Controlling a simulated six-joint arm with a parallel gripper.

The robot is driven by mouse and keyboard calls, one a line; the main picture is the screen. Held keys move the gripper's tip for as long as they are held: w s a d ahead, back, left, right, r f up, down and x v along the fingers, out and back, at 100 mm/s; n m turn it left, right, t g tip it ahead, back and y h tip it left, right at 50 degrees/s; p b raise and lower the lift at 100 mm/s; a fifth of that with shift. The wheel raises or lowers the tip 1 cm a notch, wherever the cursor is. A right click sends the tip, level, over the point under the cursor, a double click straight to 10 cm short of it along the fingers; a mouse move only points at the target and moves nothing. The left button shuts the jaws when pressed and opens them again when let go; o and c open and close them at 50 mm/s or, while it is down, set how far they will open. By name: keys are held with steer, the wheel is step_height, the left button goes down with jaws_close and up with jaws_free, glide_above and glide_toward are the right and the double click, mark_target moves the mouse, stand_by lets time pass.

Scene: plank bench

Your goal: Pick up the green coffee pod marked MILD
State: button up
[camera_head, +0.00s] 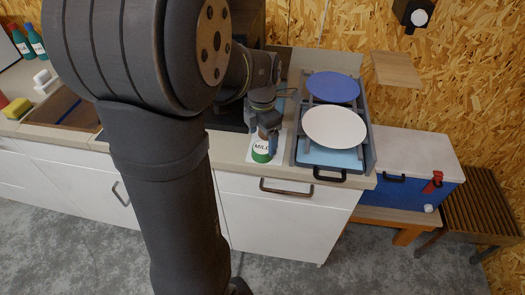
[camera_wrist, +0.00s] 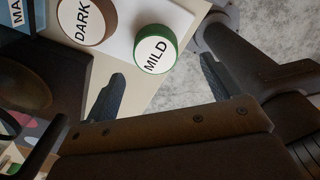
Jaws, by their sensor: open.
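The green coffee pod marked MILD (camera_head: 261,149) stands on the counter near its front edge in the head view, with its white labelled lid up. In the wrist view the MILD pod (camera_wrist: 155,49) is beyond the fingertips, a little above the middle of the gap. My gripper (camera_wrist: 161,70) is open and empty, its two dark fingers apart. In the head view my gripper (camera_head: 268,130) is just above and behind the pod, and it hides part of what is around it. No contact with the pod shows.
A brown pod marked DARK (camera_wrist: 86,20) stands close beside the MILD pod on a white sheet (camera_wrist: 125,33). A rack with a white plate (camera_head: 335,126) and a blue plate (camera_head: 333,87) stands to the right. The counter's front edge is close to the pod.

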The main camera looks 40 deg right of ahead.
mark_target(263, 148)
steer(key=shift+w+d+f, duration=0.1)
steer(key=shift+f, duration=1.3)
steer(key=shift+w+d+f, duration=0.1)
steer(key=shift+f, duration=1.25)
steer(key=c, duration=1.1)
